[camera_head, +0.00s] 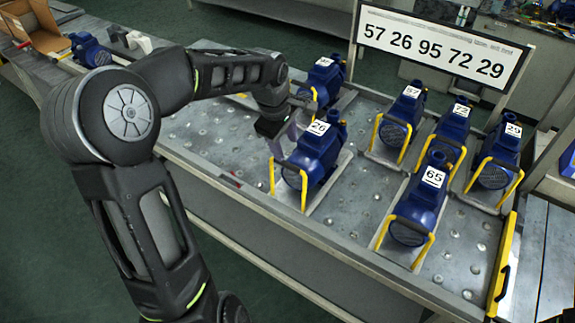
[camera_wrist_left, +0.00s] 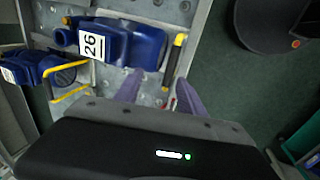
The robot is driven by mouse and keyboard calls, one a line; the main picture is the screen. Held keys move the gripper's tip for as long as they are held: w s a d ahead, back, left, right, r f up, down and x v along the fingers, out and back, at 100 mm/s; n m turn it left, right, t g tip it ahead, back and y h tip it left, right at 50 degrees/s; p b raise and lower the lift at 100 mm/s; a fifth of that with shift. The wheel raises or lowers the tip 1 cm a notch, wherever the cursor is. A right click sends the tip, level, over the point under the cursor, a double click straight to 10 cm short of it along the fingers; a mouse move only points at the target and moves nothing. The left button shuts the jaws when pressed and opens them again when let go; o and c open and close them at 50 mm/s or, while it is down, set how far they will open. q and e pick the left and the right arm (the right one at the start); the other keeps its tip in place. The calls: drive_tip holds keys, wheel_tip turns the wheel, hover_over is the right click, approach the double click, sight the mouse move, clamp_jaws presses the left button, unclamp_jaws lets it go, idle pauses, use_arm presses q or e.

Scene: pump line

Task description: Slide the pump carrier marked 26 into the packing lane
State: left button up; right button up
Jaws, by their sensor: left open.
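The pump carrier marked 26 (camera_head: 318,152) holds a blue pump on a grey plate with a yellow handle at its near side. It stands on the studded metal table, left of the other grouped carriers. In the left wrist view, its blue pump and white label (camera_wrist_left: 92,46) lie left of the fingers. My left gripper (camera_head: 283,136) is open beside this pump. My right gripper is out of view. No lane boundary is clearly visible.
Another carrier (camera_head: 323,82) stands behind 26. A sign (camera_head: 440,42) reads 57 26 95 72 29. A yellow bar (camera_head: 505,265) edges the table's right end.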

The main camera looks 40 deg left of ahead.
sight(287, 164)
use_arm(q)
drive_tip(key=f+b, duration=0.1)
drive_tip(key=f, duration=0.1)
drive_tip(key=f+b, duration=0.1)
drive_tip(key=f, duration=0.1)
drive_tip(key=d+f+b, duration=0.1)
drive_tip(key=f+b, duration=0.1)
drive_tip(key=shift+s+f, duration=0.25)
drive_tip(key=shift+w+f+b, duration=0.2)
drive_tip(key=shift+f+b, duration=0.25)
drive_tip(key=shift+b, duration=0.15)
drive_tip(key=shift+a, duration=0.1)
drive_tip(key=shift+c, duration=0.6)
clamp_jaws()
